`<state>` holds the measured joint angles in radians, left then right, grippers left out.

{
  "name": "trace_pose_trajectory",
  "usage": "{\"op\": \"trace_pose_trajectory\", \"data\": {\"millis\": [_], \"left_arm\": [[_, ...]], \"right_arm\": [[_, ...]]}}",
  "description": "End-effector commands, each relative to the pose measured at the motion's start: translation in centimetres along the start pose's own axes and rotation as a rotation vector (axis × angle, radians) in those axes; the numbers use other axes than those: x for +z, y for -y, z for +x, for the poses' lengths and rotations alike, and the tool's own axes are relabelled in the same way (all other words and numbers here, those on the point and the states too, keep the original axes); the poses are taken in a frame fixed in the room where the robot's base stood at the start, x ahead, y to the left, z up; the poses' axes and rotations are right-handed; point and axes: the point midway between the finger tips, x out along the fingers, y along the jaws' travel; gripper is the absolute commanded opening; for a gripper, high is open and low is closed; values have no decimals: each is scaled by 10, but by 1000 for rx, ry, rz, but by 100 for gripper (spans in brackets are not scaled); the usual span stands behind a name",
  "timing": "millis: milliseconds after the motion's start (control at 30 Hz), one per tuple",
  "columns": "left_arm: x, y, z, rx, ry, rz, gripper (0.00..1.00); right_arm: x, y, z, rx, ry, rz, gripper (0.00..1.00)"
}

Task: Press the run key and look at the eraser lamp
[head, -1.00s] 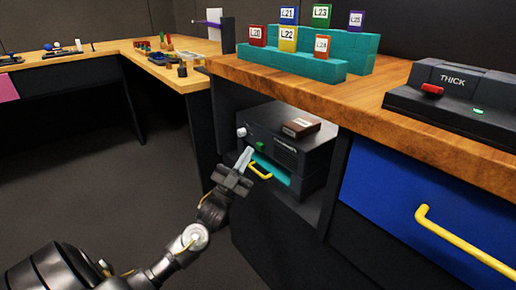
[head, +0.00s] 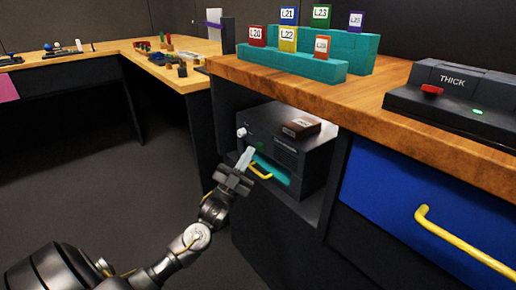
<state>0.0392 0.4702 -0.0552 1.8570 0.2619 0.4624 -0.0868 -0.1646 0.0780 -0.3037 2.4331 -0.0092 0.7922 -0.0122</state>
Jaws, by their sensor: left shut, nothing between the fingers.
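A black box-shaped machine (head: 311,163) stands in the open bay under the wooden counter. Its front has a white knob (head: 241,132), a teal slot (head: 272,172) and a yellow handle (head: 259,171). Its small front lettering is too small to read. No bright green key or lit lamp shows clearly on its front. My left gripper (head: 246,156) is shut and empty, with its fingertips close to the machine's front, above the yellow handle. I cannot tell whether they touch it. My right gripper is not in view.
A dark brown labelled block (head: 301,128) lies on the machine. On the counter (head: 300,92) are teal steps (head: 290,65) with coloured labelled blocks and a black device marked THICK (head: 460,90), with a red key (head: 432,90) and a lit green lamp (head: 477,112). A blue drawer (head: 390,200) is below.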

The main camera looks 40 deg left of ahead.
Motion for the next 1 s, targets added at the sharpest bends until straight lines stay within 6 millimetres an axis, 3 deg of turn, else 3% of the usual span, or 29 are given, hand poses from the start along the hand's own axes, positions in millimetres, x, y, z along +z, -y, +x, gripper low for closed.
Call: {"op": "trace_pose_trajectory", "data": {"millis": [1000], "left_arm": [[5,-5,7,0,0,0,0]], "right_arm": [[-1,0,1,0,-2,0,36]]}}
